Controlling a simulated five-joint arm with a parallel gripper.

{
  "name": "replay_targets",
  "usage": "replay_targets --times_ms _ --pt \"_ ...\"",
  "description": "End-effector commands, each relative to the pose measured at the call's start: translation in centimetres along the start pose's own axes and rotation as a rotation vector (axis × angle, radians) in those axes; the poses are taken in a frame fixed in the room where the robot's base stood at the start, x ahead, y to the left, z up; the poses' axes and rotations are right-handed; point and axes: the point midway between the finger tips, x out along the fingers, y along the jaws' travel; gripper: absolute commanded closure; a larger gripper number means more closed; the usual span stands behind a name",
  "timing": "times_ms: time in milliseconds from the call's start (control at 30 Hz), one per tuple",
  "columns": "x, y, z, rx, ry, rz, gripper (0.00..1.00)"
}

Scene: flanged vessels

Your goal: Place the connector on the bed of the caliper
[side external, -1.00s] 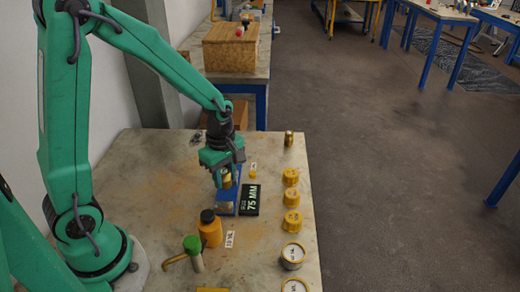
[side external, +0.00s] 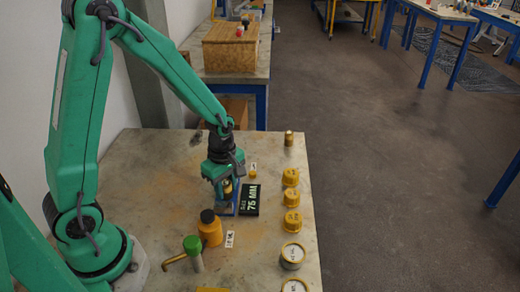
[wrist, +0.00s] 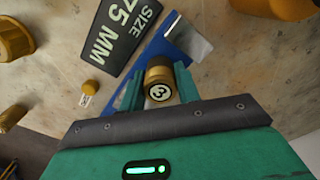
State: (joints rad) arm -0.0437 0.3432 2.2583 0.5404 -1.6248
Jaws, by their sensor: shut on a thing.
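My gripper (side external: 227,192) is shut on a brass connector (wrist: 158,82), a short cylinder with a round white "3" mark on its end, between the two green fingers in the wrist view. The blue caliper (side external: 222,209) lies beneath the gripper. Its blue bed (wrist: 172,50) and a grey metal part (wrist: 186,44) show just beyond the connector. The connector is over or at the bed; I cannot tell whether it touches. The gripper hides part of the caliper.
A dark "SIZE 75 MM" sign (side external: 250,199) lies right of the caliper. Several yellow caps (side external: 291,177) line the right edge. Another brass piece (side external: 288,139) stands at the back right.

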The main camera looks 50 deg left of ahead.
Motion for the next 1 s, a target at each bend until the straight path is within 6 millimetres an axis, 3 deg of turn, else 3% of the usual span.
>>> replay_targets --times_ms 167,200,233,667,1000 --pt "0.3 0.0 0.0 0.000 0.000 0.001 0.96" --pt "0.3 0.0 0.0 0.000 0.000 0.001 0.60" --pt "0.3 0.0 0.0 0.000 0.000 0.001 0.59" --pt "0.0 0.0 0.0 0.000 0.000 0.001 0.59" --pt "-2.8 0.1 0.0 0.000 0.000 0.004 0.59"
